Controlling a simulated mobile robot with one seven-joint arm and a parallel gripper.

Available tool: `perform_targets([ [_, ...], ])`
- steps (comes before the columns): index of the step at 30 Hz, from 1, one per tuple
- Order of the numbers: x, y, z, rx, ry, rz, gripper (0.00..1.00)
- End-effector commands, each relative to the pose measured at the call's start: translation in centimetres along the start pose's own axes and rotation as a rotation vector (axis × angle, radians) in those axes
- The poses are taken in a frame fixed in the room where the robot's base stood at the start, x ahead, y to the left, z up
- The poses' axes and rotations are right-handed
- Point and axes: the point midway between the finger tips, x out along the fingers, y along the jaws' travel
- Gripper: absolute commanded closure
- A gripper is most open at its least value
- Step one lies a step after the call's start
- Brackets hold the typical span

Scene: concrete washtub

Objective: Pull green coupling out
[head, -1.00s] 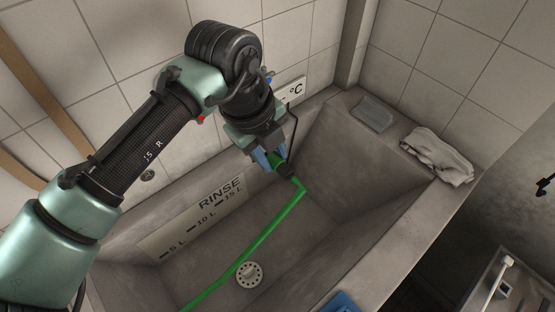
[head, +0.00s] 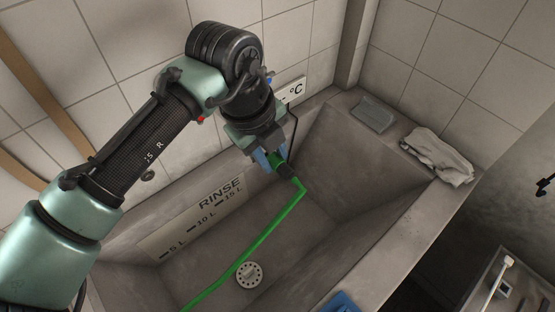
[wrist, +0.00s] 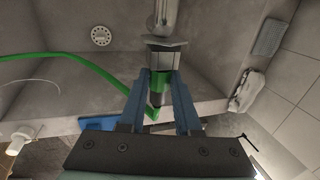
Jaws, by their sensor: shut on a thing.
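The green coupling (head: 275,160) sits between the blue fingers of my gripper (head: 272,156) above the far side of the basin. In the wrist view my gripper (wrist: 162,80) is shut on the coupling (wrist: 160,82), one finger on each side. A dark collar (wrist: 154,101) joins the coupling to a green hose (head: 262,238). A metal spout (wrist: 163,18) with a grey angular fitting (wrist: 164,45) lies right at the coupling's end. The fitting hides that end, so I cannot tell how far the coupling is in. The spout is hidden behind my arm in the head view.
The concrete washtub (head: 372,235) has a drain (head: 249,275) and a rinse scale (head: 195,221). The hose runs across the basin past the drain. A folded cloth (head: 438,156) and a grey pad (head: 374,115) lie on the right ledge. A blue object (head: 341,303) is at the front rim.

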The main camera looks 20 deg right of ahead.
Motion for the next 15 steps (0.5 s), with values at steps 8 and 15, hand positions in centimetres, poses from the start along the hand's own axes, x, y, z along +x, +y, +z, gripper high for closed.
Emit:
perform_targets([
  [8, 0.07, 0.01, -0.64, 0.002, 0.006, 0.001, 1.00],
  [15, 0.08, 0.00, -0.98, 0.001, 0.006, 0.001, 1.00],
])
